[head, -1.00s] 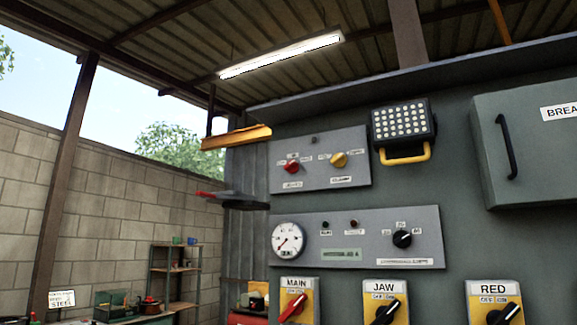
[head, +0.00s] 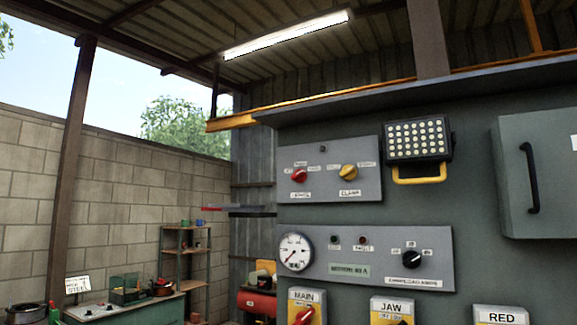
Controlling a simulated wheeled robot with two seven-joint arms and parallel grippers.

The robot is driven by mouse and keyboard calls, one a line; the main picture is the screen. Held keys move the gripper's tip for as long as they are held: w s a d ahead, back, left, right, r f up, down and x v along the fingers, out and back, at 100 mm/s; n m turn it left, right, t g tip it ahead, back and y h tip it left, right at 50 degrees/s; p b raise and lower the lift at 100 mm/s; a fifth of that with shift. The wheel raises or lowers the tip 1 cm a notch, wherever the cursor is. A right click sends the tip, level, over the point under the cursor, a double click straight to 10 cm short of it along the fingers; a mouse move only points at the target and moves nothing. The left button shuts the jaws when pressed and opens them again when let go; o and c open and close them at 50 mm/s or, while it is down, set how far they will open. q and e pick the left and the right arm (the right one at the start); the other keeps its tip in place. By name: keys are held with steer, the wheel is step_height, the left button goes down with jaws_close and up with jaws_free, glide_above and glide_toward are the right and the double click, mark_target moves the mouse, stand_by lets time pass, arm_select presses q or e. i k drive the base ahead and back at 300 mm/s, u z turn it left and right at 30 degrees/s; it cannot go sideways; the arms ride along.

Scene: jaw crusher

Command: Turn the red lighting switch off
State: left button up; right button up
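The red lighting switch (head: 299,175) is a small red rotary knob on the left of the upper grey plate (head: 330,192), on the dark green cabinet wall. A label sits below it, too small to read surely. A yellow knob (head: 348,172) is on the same plate, to its right. The knob's exact pointing is too small to tell. A long ceiling tube light (head: 286,36) is glowing. Neither of my grippers shows in the head view.
A lamp with a yellow handle (head: 418,141) is mounted right of the plate. A cabinet door (head: 545,170) is at right; shelves and a workbench stand left.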

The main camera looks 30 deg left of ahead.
mark_target(301, 175)
steer(key=u, duration=2.15)
steer(key=i, duration=2.4)
steer(key=z, duration=3)
steer(key=i, duration=0.5)
